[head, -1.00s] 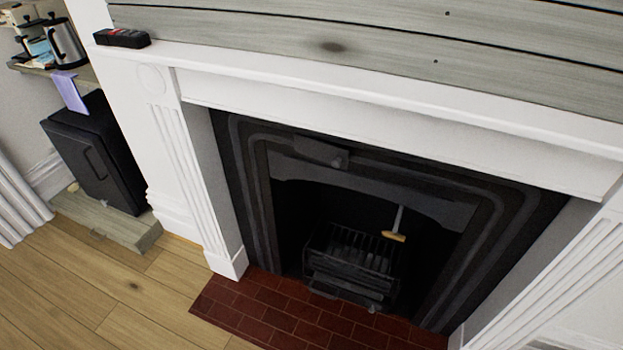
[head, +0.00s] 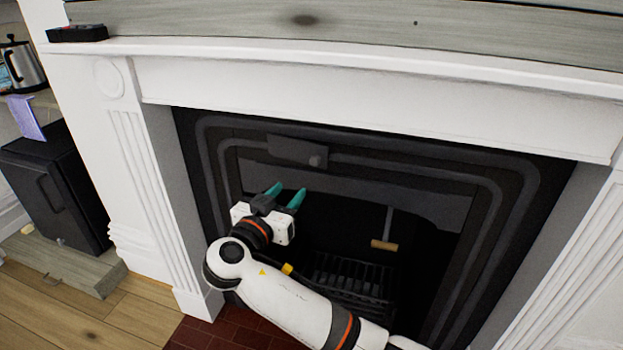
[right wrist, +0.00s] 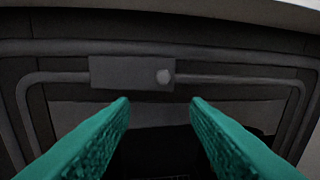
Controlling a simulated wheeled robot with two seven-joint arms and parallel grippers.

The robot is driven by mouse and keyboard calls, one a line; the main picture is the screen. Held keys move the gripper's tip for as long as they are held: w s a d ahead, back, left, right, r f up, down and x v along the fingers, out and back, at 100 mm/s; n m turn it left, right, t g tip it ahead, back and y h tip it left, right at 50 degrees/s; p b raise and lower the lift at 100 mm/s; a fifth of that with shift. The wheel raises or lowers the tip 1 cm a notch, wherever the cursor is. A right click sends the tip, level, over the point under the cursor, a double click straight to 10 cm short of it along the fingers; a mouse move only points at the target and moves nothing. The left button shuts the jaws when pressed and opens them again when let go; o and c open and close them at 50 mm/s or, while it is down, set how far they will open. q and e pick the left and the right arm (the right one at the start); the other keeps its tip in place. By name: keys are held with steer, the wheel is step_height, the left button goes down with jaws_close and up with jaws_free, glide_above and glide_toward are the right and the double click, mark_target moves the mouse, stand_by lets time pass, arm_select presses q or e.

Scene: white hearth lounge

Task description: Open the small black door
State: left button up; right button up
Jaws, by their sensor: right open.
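The small black door (head: 292,150) is a flat dark plate with a round grey knob (head: 315,161), set at the top of the black fireplace surround. It looks shut. In the right wrist view the door (right wrist: 125,73) lies ahead with its knob (right wrist: 163,76) at its right end. My right gripper (head: 286,192) has two green fingers, open and empty, pointing up toward the door from below. In the right wrist view the open fingers (right wrist: 160,102) appear just below the door, with the knob between their lines; they do not grip it. My left gripper is out of view.
A white mantel (head: 350,85) overhangs the fireplace. An iron grate (head: 350,282) and a wooden-handled tool (head: 385,244) are in the dark opening. A black box with a handled front (head: 50,195) stands at left. A dark object (head: 77,33) lies on the mantel's left end.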

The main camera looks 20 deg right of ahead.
mark_target(314, 162)
steer(key=shift+m, duration=0.3)
steer(key=x, duration=0.4)
steer(key=r+x, duration=0.1)
steer(key=x, duration=0.6)
steer(key=shift+w+d+r+b, duration=0.1)
steer(key=shift+d+r+b, duration=0.05)
steer(key=shift+d+b, duration=0.2)
jaws_close()
